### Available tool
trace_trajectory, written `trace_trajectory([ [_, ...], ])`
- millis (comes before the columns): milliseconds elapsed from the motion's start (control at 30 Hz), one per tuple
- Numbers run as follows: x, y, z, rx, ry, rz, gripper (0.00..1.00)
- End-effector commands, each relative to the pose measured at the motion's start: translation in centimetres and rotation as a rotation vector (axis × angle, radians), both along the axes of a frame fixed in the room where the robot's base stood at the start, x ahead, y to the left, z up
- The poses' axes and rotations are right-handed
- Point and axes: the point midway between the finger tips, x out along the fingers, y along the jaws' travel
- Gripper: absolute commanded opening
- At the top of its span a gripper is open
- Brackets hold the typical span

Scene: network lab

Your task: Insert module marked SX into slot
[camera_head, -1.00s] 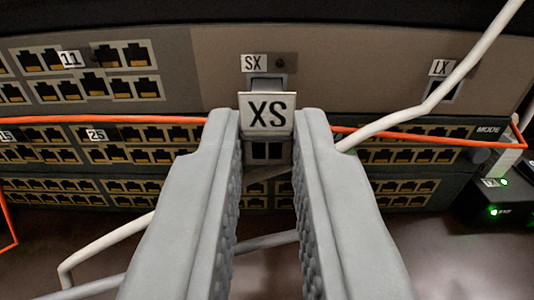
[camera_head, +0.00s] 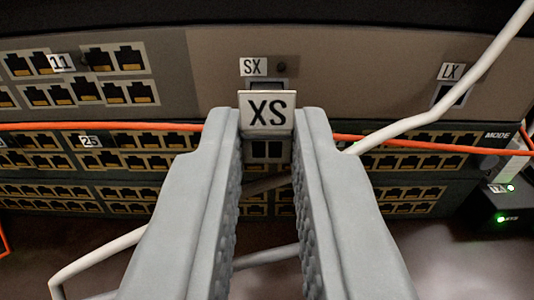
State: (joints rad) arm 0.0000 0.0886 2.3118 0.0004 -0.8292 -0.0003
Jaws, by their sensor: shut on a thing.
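My gripper (camera_head: 267,135) is shut on a small module (camera_head: 267,113) and holds it between its fingertips. The module's label reads "XS" in the picture, which is SX upside down. Two dark square openings show on the module below the label. The SX slot (camera_head: 268,86) is in the upper panel, under a small "SX" tag (camera_head: 254,67). The module is in front of the slot and covers its lower part. I cannot tell how much gap there is between them.
The LX slot (camera_head: 453,93) is at the right, partly crossed by a white cable (camera_head: 470,75). An orange cable (camera_head: 110,126) runs across behind the gripper. Rows of ports (camera_head: 75,78) fill the left. A black box (camera_head: 505,216) with green lights stands at lower right.

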Motion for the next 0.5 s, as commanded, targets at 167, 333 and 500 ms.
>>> trace_trajectory([
  [167, 0.24, 0.00, 0.01, 0.000, 0.000, 0.000, 0.00],
  [333, 0.44, 0.00, 0.03, 0.000, 0.000, 0.000, 0.00],
  [500, 0.65, 0.00, 0.04, 0.000, -0.001, 0.000, 0.00],
])
